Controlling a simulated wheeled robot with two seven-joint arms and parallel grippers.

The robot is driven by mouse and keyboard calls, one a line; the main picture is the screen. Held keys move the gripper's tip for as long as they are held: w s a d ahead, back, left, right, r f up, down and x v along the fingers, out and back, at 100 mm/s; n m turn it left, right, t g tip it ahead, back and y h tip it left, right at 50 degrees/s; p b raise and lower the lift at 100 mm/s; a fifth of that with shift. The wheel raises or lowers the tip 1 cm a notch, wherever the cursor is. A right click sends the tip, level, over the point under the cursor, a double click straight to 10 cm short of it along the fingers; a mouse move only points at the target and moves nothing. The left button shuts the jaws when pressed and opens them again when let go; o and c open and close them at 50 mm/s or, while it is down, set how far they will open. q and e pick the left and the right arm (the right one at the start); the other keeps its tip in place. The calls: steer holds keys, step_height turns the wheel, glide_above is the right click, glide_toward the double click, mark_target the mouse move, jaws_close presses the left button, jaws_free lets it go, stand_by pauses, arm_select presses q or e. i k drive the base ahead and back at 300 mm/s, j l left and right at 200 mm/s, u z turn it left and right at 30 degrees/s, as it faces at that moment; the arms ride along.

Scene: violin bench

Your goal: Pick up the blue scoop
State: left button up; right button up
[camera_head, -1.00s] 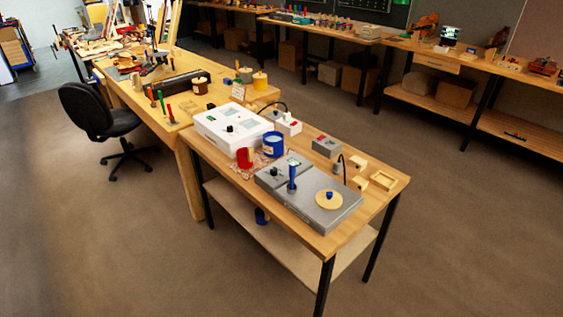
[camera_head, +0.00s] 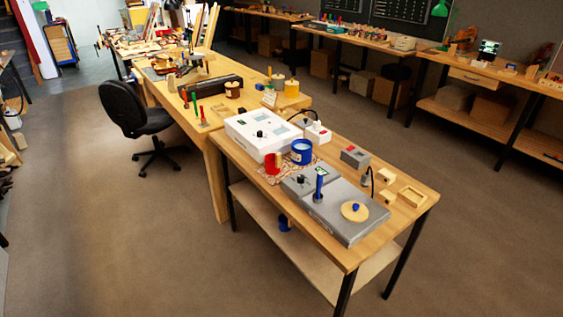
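No thing is plainly recognisable as a scoop at this distance. Several blue things show on and under the near wooden table (camera_head: 408,217). A blue upright handle (camera_head: 319,184) stands at a grey flat device (camera_head: 342,222). A small blue object (camera_head: 284,222) is on the lower shelf, partly hidden by the tabletop. A small blue knob (camera_head: 355,207) sits on a pale disc. Neither of my grippers is in view.
A white box device (camera_head: 258,134) and a small grey box (camera_head: 355,156) share the tabletop. A longer workbench (camera_head: 190,116) adjoins it, with a black office chair (camera_head: 136,115) at its left. The floor (camera_head: 130,255) in front and to the left is clear.

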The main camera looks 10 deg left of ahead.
mark_target(318, 196)
steer(key=i+j, duration=0.7)
steer(key=j, duration=0.15)
steer(key=i+j, duration=0.7)
steer(key=j, duration=0.15)
steer(key=z, duration=1.25)
steer(key=k+j+z, duration=0.3)
steer(key=j, duration=0.3)
steer(key=k+j+z, duration=0.25)
steer(key=j, duration=0.25)
steer(key=k+j+z, duration=0.3)
steer(key=k+j, duration=0.15)
